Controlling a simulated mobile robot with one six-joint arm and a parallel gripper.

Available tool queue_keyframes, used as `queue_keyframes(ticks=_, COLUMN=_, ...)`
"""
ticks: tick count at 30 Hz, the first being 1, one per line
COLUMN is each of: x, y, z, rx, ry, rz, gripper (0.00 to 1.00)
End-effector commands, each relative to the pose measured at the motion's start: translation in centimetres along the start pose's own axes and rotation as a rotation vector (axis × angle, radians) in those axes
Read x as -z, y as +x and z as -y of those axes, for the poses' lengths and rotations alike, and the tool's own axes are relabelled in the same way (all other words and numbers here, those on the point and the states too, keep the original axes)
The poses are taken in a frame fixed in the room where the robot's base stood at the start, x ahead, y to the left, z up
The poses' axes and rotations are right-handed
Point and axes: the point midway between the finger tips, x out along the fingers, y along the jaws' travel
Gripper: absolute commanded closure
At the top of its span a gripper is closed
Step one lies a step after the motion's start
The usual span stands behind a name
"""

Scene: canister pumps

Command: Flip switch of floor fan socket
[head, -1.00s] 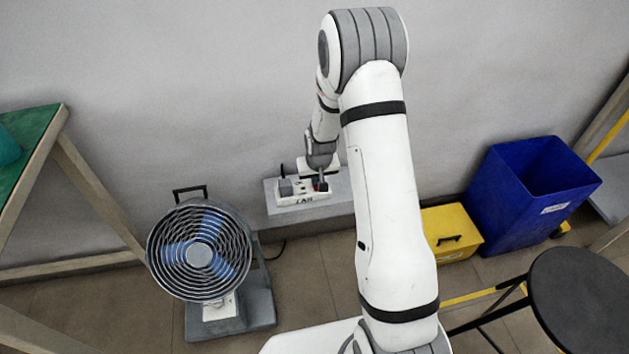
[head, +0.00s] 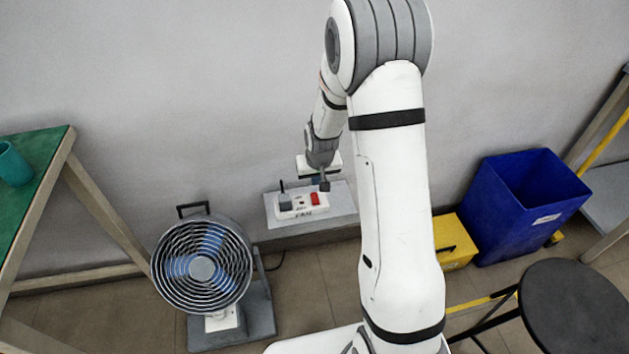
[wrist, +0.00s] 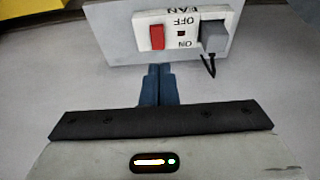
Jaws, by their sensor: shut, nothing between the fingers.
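The fan socket (head: 303,212) is a white box with a red rocker switch (head: 315,198) and a grey plug (head: 284,203) in it. In the wrist view the socket (wrist: 185,16) appears upside down, with FAN, OFF and ON lettering, the red switch (wrist: 157,37), a small dark red square and the plug (wrist: 213,38) with its black cord. My gripper (head: 324,184) is shut and empty, just above the switch in the head view. Its closed blue fingers (wrist: 158,72) point at the socket and look apart from it. I cannot tell which way the switch is tipped.
The socket sits on a grey ledge (head: 345,207) by the wall. The floor fan (head: 203,268) stands front left. A green-topped table (head: 40,160) is at left. A yellow box (head: 452,243), blue bin (head: 520,215) and black stool (head: 575,310) are at right.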

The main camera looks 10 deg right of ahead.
Motion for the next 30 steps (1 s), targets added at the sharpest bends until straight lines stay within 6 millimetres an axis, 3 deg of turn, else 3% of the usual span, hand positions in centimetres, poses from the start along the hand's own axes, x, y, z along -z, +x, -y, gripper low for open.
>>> queue_keyframes(ticks=3, x=-0.3, y=-2.2, z=0.0, rx=0.000, ry=0.000, rz=-0.001, gripper=1.00)
queue_keyframes(ticks=7, x=-0.6, y=-3.4, z=0.0, rx=0.000, ry=0.000, rz=0.001, gripper=1.00)
queue_keyframes(ticks=26, x=-0.7, y=-3.9, z=0.0, rx=0.000, ry=0.000, rz=0.000, gripper=1.00)
queue_keyframes(ticks=29, x=-0.5, y=-5.8, z=0.0, rx=0.000, ry=0.000, rz=-0.001, gripper=1.00)
queue_keyframes(ticks=30, x=-0.4, y=-7.4, z=0.0, rx=0.000, ry=0.000, rz=-0.002, gripper=1.00)
